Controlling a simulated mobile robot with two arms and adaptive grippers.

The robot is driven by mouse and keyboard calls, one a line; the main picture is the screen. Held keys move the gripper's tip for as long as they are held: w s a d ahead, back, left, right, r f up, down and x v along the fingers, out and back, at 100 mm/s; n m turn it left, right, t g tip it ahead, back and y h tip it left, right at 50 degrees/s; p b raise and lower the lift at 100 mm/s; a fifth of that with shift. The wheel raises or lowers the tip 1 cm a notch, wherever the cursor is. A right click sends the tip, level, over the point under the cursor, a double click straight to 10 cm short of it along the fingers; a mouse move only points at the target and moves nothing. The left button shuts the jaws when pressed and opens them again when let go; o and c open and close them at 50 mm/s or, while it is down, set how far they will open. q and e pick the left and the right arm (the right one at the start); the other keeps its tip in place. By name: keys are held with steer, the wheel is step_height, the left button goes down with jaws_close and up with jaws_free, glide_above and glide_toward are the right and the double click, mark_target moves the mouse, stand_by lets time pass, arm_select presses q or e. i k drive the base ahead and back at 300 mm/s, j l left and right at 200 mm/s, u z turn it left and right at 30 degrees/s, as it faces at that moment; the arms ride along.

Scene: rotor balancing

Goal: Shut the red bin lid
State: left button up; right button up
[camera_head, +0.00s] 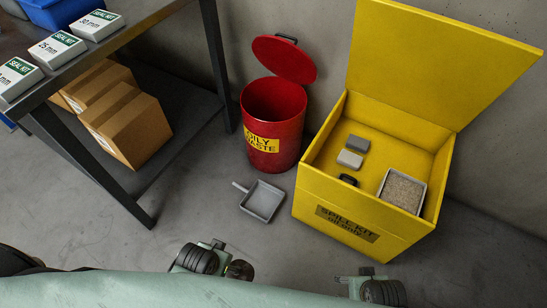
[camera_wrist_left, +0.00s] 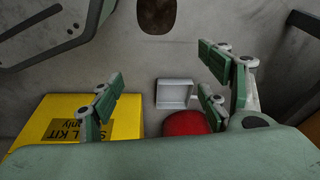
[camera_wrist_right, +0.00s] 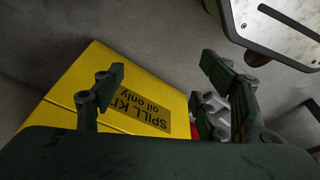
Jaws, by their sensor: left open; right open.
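The red bin (camera_head: 273,125), labelled "OILY WASTE", stands upright on the floor near the wall. Its round red lid (camera_head: 285,58) is open, tilted up and back above the rim. Part of the bin's red (camera_wrist_left: 187,122) shows in the left wrist view, between and beyond the fingers. My left gripper (camera_head: 222,258) is at the bottom of the head view, well in front of the bin, open and empty. My right gripper (camera_head: 357,278) is at the bottom right, in front of the yellow box, open and empty; its fingers show apart in the right wrist view (camera_wrist_right: 162,80).
The open yellow spill kit box (camera_head: 340,215) stands right of the bin, its lid (camera_head: 430,60) raised. A grey dustpan (camera_head: 262,201) lies on the floor before the bin. A dark table (camera_head: 150,18) with seal kit boxes and cartons beneath is at left.

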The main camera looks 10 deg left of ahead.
mark_target(282, 57)
steer(key=i+j+z, duration=0.15)
steer(key=j+z, duration=0.25)
steer(key=i+j+z, duration=0.1)
steer(key=j+z, duration=0.65)
steer(key=i+l, duration=0.05)
steer(key=l, duration=0.05)
